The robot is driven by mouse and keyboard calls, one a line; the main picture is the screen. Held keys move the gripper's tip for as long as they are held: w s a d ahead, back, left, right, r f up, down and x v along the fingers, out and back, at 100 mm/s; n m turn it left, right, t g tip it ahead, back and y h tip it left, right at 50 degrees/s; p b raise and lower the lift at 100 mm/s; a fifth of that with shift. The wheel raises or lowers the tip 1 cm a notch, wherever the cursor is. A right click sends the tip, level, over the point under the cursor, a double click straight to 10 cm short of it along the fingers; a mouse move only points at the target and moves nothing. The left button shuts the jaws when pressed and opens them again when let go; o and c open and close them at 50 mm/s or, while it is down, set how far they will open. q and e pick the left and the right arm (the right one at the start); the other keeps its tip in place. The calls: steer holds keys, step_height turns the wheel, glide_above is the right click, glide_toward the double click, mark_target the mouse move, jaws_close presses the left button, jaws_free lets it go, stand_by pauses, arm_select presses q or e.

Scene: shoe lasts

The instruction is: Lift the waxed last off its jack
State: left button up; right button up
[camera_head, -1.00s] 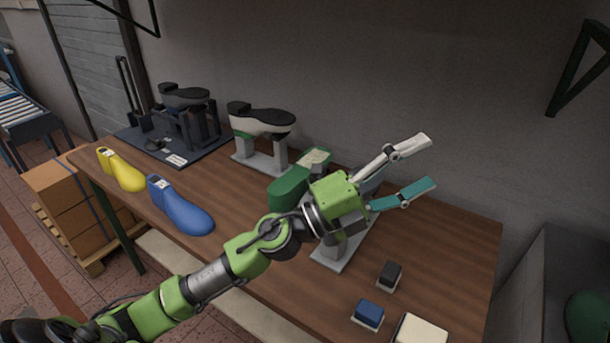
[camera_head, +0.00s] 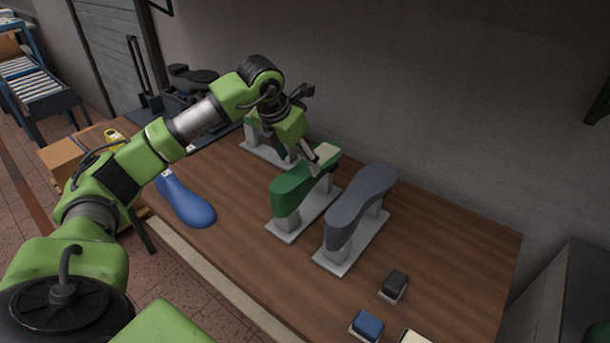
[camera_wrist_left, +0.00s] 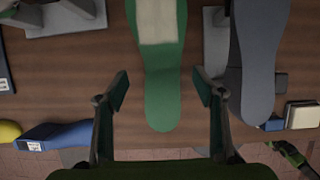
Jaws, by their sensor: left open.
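A green last (camera_head: 289,191) with a pale patch on top sits upside down on a grey jack (camera_head: 291,231). A dark grey last (camera_head: 359,201) sits on another jack (camera_head: 338,257) just to its right. The frames do not clearly show which last is waxed. My left gripper (camera_head: 298,158) is open and above the far part of the green last. In the left wrist view, the green last (camera_wrist_left: 163,95) lies between the spread fingers of my left gripper (camera_wrist_left: 162,88), with gaps on both sides. My left arm partly hides the jacks behind. My right gripper is out of view.
A blue last (camera_head: 186,204) lies on the wooden table (camera_head: 445,235) to the left. A yellow last (camera_head: 114,137) is partly hidden by my arm. A black block (camera_head: 394,285) and a blue block (camera_head: 367,325) lie at front right. The wall stands behind.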

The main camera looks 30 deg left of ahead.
mark_target(302, 170)
arm_select(q)
steer(key=x, duration=0.5)
steer(key=shift+w+f+p, duration=0.1)
steer(key=shift+f+p, duration=0.05)
steer(key=shift+p, duration=0.25)
steer(key=shift+w+d+f+p, duration=0.1)
steer(key=shift+w+f+p, duration=0.1)
steer(key=shift+f+p, duration=0.3)
steer(key=p+x, duration=0.1)
steer(key=x, duration=0.2)
steer(key=shift+w+f, duration=0.2)
steer(key=shift+f, duration=0.05)
steer(key=shift+w+f, duration=0.15)
steer(key=shift+f, duration=0.2)
jaws_close()
steer(key=shift+r, duration=0.15)
